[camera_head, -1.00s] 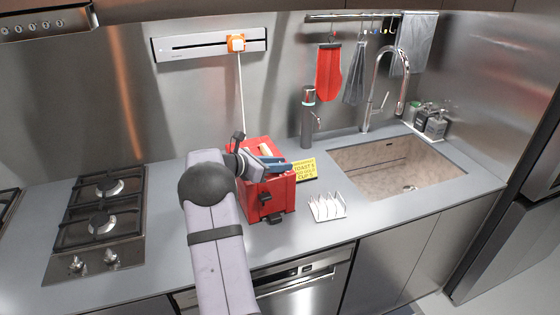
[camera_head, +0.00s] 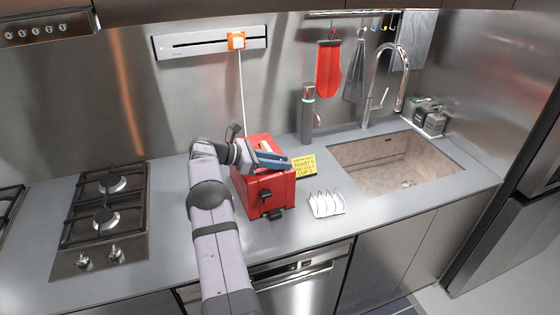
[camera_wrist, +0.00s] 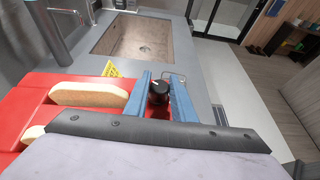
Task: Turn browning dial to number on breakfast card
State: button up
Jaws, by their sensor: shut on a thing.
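The red toaster (camera_head: 251,190) stands on the counter with bread slices (camera_wrist: 90,95) in its slots. The browning dial (camera_wrist: 158,93), a black knob with a pale mark, sits between the blue fingers of my gripper (camera_wrist: 160,82) in the wrist view. My gripper (camera_head: 284,161) is shut on it, above the toaster's right side in the head view, where the fingers hide the dial. The yellow breakfast card (camera_head: 304,167) stands behind the toaster at right. It mentions toast and cups; its number is too small to read surely. Its edge shows in the wrist view (camera_wrist: 112,70).
A white wire rack (camera_head: 326,205) stands right of the toaster. The sink (camera_head: 385,160) lies further right, the hob (camera_head: 103,205) to the left. A tall dark dispenser (camera_head: 308,115) stands behind. A cord rises to an orange plug (camera_head: 236,41).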

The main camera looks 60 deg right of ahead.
dwell(0.6)
jog(key=o, duration=1.1)
jog(key=shift+c, duration=0.2)
jog(key=shift+w+a+r+b, duration=0.15)
jog(key=shift+w+a+b, duration=0.2)
jog(key=shift+w, duration=0.1)
jog(key=shift+b+v, duration=1)
jog(key=shift+v, duration=2.1)
jog(key=shift+r, duration=0.1)
